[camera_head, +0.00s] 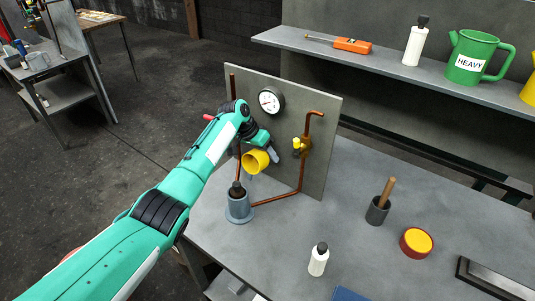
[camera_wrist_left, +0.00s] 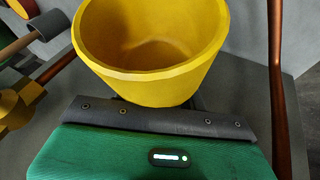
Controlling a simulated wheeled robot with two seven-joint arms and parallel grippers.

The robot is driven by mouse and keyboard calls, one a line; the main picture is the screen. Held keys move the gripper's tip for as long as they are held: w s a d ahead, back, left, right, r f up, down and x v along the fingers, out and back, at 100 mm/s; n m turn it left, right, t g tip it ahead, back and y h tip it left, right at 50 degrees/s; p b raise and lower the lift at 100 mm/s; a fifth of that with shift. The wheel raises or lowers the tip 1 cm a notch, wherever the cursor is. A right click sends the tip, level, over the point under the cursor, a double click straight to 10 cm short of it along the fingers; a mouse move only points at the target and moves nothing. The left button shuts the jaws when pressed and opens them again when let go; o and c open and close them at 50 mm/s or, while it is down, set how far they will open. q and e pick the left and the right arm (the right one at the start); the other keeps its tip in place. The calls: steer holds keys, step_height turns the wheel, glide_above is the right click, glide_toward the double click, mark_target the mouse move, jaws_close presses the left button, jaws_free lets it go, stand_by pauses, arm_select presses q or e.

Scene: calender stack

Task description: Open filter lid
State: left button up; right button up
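A yellow cup-shaped piece (camera_head: 255,163), which looks like the filter lid, hangs tilted in the air in front of the panel. My left gripper (camera_head: 265,154) is at it and appears shut on it; one grey finger shows at its right side. In the left wrist view the hollow yellow lid (camera_wrist_left: 150,58) fills the space just beyond my green palm, its open mouth facing the camera; the fingers are hidden there. The grey filter body (camera_head: 239,208) with a dark top stands upright on the bench below, apart from the lid. My right gripper is not in view.
The upright panel (camera_head: 322,120) carries a gauge (camera_head: 271,101), copper pipes and a yellow-handled valve (camera_head: 297,146) close to my gripper. A white bottle (camera_head: 318,260), a grey cup with a wooden handle (camera_head: 378,210) and a red-yellow round piece (camera_head: 416,242) stand on the bench.

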arm_select(q)
steer(key=b+v, duration=0.3)
steer(key=v, duration=1)
steer(key=shift+a+r, duration=0.15)
steer(key=shift+r, duration=0.25)
steer(key=shift+f, duration=0.15)
